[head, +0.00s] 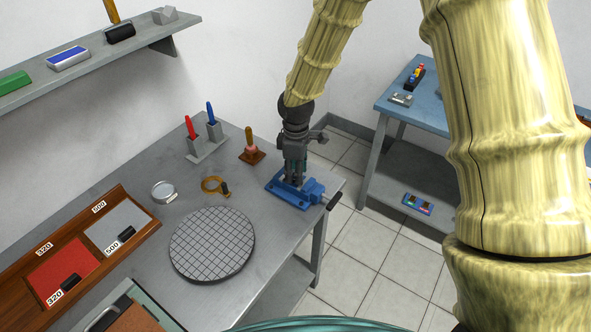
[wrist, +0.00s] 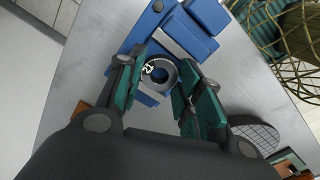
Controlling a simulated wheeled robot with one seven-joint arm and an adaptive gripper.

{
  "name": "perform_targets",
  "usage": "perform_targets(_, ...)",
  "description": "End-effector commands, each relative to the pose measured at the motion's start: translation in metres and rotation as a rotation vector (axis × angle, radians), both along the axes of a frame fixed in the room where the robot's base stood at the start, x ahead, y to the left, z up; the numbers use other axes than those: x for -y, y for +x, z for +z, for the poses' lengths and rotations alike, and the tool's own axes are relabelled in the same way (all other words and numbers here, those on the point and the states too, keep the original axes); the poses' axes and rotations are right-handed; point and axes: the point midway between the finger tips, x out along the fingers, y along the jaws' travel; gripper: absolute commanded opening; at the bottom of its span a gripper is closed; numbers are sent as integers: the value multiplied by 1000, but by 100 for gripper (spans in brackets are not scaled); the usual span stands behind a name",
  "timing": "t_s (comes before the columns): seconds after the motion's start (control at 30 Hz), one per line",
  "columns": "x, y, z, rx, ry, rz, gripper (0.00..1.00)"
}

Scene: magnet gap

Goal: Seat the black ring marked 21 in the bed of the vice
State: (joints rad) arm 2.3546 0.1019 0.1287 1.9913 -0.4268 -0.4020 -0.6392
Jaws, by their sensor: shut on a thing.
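The blue vice (head: 313,189) stands at the right end of the grey workbench; it also shows in the wrist view (wrist: 195,20). My gripper (head: 294,178) points down over the vice. In the wrist view my gripper (wrist: 160,75) is shut on the dark ring (wrist: 159,83), which carries a white mark that looks like 21. The ring lies between the teal finger pads, over the vice's middle. I cannot tell whether it touches the bed. In the head view the fingers hide the ring.
The vice's dark handle (head: 335,200) reaches the bench's right edge. A blue table (head: 425,105) stands beyond a floor gap.

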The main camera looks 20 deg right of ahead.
Motion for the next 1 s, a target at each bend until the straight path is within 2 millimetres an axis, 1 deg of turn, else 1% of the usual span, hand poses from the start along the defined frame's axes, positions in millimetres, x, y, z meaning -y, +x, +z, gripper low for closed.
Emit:
perform_targets(0.8, 0, 0, -5, 0, 0, 0, 15)
perform_targets(0.83, 0, 0, -5, 0, 0, 0, 41)
perform_targets(0.93, 0, 0, -5, 0, 0, 0, 59)
perform_targets(1.0, 0, 0, -5, 0, 0, 0, 61)
